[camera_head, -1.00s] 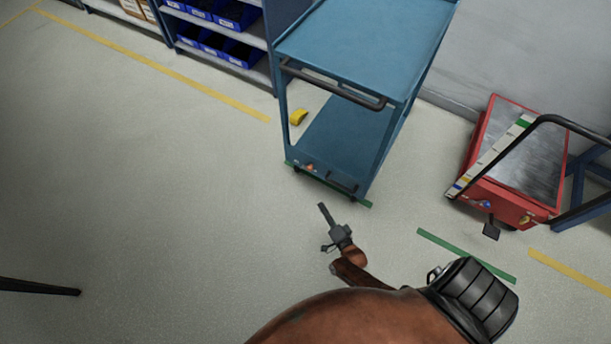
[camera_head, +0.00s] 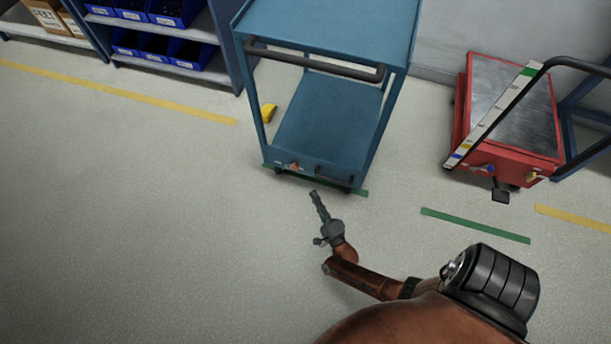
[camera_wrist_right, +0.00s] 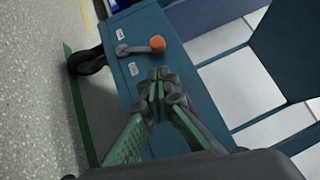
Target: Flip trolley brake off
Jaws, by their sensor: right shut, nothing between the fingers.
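The blue trolley (camera_head: 328,117) stands upright with two shelves and a dark push handle (camera_head: 312,58) at its top. On the near edge of its lower shelf is the brake lever with an orange knob (camera_head: 294,166). In the right wrist view, the lever's grey arm runs sideways between two small labels to the orange knob (camera_wrist_right: 157,44). My right gripper (camera_head: 313,194) is shut and empty, just in front of the trolley's lower edge. In the right wrist view its fingertips (camera_wrist_right: 160,78) appear just below the knob, apparently apart from it. My left gripper is out of view.
A red cart (camera_head: 507,125) with a black handle stands at right. Shelving with blue bins (camera_head: 165,47) is at the back left. A green floor line runs under the trolley. The left floor is clear.

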